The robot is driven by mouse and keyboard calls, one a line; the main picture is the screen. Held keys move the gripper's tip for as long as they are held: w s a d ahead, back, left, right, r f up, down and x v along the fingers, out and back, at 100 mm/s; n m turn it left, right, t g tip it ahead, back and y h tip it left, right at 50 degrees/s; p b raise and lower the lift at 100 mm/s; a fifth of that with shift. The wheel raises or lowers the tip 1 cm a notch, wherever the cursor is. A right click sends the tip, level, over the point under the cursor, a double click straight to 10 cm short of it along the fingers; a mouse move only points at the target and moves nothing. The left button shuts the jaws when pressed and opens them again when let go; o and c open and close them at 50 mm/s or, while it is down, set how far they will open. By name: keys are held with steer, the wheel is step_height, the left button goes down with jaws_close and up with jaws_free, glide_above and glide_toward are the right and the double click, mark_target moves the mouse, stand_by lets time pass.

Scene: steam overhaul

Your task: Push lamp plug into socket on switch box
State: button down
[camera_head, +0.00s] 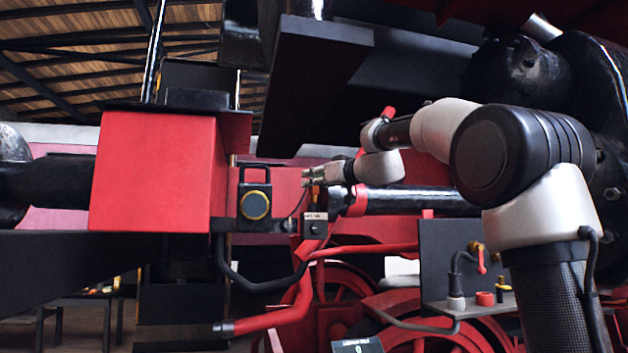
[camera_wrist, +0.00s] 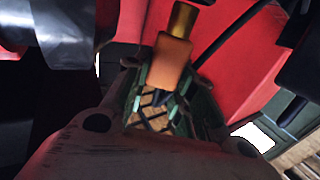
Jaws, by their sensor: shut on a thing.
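My gripper (camera_head: 309,178) is level in front of the red machinery, above a small dark box with a pale label, which looks like the switch box (camera_head: 314,226). In the wrist view my gripper (camera_wrist: 163,80) is shut on the lamp plug (camera_wrist: 170,62), an orange body with a brass end (camera_wrist: 182,18) pointing away from the fingers.
A large red box (camera_head: 155,170) stands at the left. Red pipes (camera_head: 300,290) and wheels lie below. A dark panel (camera_head: 450,262) with a shelf carries small fittings. A thin dark cord (camera_head: 298,206) shows beside the box.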

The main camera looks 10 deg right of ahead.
steer(key=shift+f, duration=1.05)
stand_by(1.4)
steer(key=c, duration=1.1)
jaws_free()
steer(key=v, duration=1.2)
